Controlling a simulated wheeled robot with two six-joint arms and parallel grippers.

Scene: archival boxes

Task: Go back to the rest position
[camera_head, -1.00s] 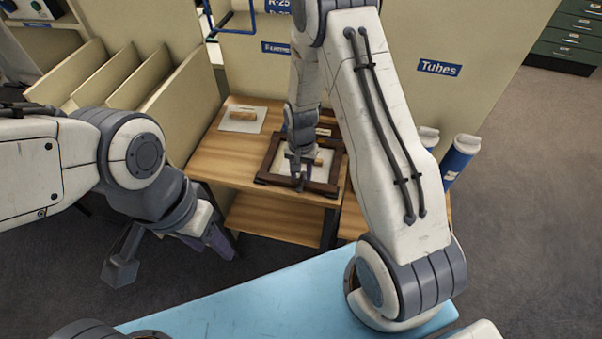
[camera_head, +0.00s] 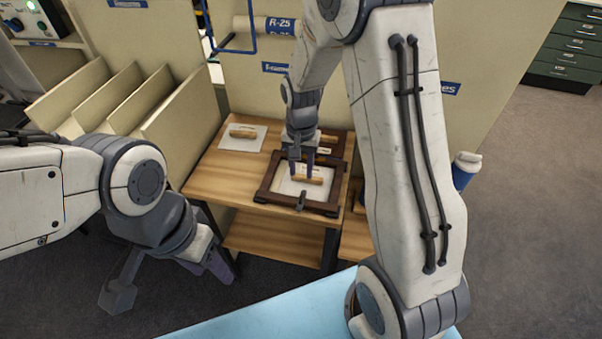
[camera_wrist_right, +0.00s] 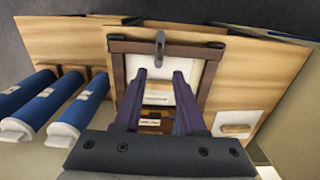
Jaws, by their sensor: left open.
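My left gripper (camera_head: 167,277) is open and empty, its fingers wide apart above the floor, left of the wooden table (camera_head: 215,180). My right gripper (camera_head: 301,168) is over the dark wooden frame (camera_head: 266,182) on that table. Its two fingers also show apart in the right wrist view (camera_wrist_right: 159,76), reaching over the frame's pale inner sheet. A small wooden block (camera_head: 307,181) lies on the sheet just below the right fingers. I cannot tell whether the fingers touch anything.
A second wooden block (camera_head: 243,133) lies on a white sheet at the table's back left. Upright dividers (camera_head: 180,118) stand left of the table. Blue tubes (camera_wrist_right: 42,103) stand beside it. A light blue surface (camera_head: 270,312) is in front of me.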

